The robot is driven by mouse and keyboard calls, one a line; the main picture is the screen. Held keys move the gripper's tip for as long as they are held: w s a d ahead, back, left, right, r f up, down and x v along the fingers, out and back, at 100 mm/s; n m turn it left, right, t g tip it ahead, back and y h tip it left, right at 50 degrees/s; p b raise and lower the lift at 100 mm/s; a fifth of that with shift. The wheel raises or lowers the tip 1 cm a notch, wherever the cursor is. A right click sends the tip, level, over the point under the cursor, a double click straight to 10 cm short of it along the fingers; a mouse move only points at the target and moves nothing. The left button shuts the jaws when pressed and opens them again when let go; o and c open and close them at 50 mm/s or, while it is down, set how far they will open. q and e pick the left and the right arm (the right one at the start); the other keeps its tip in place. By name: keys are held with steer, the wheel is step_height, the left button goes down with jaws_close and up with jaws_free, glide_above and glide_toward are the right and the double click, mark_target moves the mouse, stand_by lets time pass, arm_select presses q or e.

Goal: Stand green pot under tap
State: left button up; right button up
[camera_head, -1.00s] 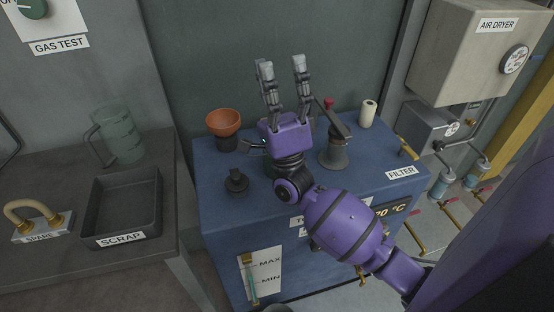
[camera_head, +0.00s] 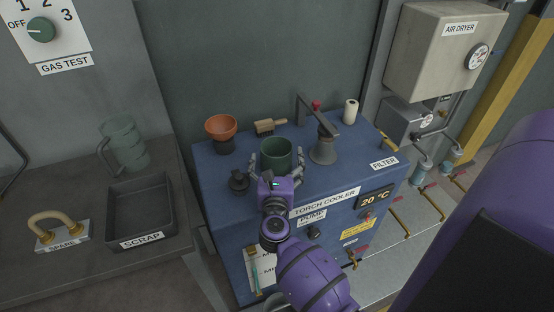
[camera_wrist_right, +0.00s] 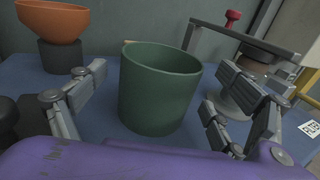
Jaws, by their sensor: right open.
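The green pot (camera_head: 276,153) stands upright on the blue cooler top, and it also shows in the right wrist view (camera_wrist_right: 157,92). My right gripper (camera_head: 277,166) is open, with one finger on either side of the pot. In the wrist view its fingers (camera_wrist_right: 155,110) look apart from the pot walls, with a gap on each side. The tap (camera_head: 323,138) is a grey stand with a long arm and a red knob, to the right of the pot; its body is partly hidden by a finger in the wrist view (camera_wrist_right: 240,50). My left gripper is not in view.
An orange funnel bowl (camera_head: 221,128) on a dark base stands at the left. A brush (camera_head: 269,126) lies behind the pot. A dark knob-like fitting (camera_head: 239,181) is to its left.

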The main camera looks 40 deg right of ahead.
mark_target(277, 142)
steer(key=shift+x, duration=1.55)
steer(key=c, duration=1.4)
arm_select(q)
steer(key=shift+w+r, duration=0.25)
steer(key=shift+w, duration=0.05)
arm_select(e)
steer(key=shift+r, duration=0.1)
